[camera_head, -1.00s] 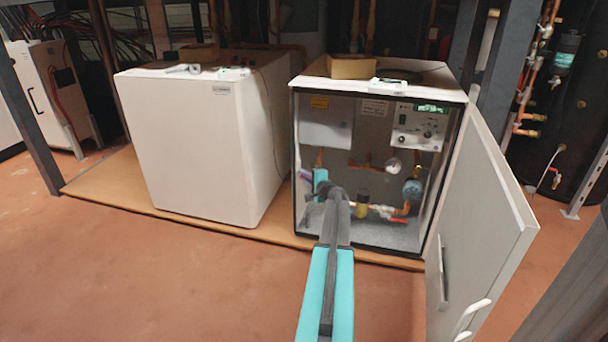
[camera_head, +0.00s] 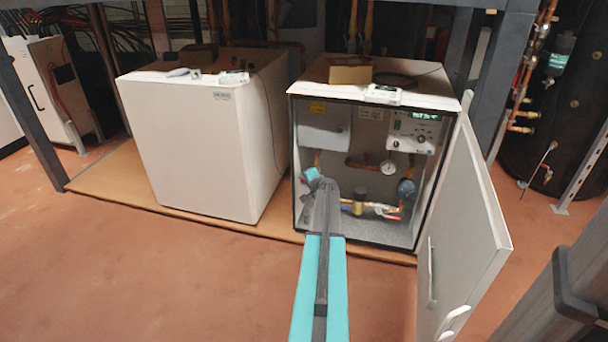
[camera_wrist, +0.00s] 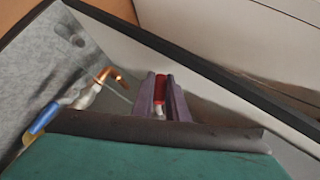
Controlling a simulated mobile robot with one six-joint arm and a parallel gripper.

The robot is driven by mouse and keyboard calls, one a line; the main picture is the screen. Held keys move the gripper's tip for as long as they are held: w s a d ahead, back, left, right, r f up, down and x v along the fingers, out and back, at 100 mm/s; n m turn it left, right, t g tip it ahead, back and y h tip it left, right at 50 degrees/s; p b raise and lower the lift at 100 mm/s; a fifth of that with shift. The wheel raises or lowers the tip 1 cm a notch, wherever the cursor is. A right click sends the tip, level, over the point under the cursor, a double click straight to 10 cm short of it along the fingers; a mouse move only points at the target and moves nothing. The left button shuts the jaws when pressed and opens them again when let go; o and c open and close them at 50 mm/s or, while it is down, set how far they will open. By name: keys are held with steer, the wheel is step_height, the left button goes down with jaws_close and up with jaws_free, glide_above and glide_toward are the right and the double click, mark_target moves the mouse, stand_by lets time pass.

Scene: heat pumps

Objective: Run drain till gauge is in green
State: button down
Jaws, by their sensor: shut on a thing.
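The open heat pump cabinet (camera_head: 291,165) holds copper pipes and a round white gauge (camera_head: 388,168); its needle and green zone are too small to read. My gripper's purple-grey fingers (camera_wrist: 161,95) are shut on a red handle (camera_wrist: 161,88) with a pale lower end, near the cabinet's pale side wall. In the head view my gripper is at the lower left inside the cabinet, mostly hidden by my arm. A valve with a blue lever (camera_wrist: 44,118) and copper elbow (camera_wrist: 108,75) sits beside it in the wrist view. Another red lever (camera_head: 393,217) is at the lower right.
The cabinet door (camera_head: 465,230) stands wide open to the right. A closed white unit (camera_head: 190,140) stands at the left. A control panel (camera_head: 414,130) with a lit green display is at the upper right inside. The red floor in front is clear.

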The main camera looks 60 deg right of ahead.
steer(key=shift+s+f+n+g+p, duration=0.2)
steer(key=shift+n+g+p, duration=0.25)
steer(key=shift+p, duration=1.05)
steer(key=shift+f, duration=0.1)
steer(key=c, duration=1.7)
jaws_free()
steer(key=shift+c, duration=0.2)
steer(key=shift+s+a+r+p, duration=0.15)
steer(key=shift+s+r+p, duration=0.1)
steer(key=shift+s+p, duration=0.05)
steer(key=p+v, duration=0.2)
steer(key=v, duration=1.1)
steer(key=shift+w+a+r, duration=0.1)
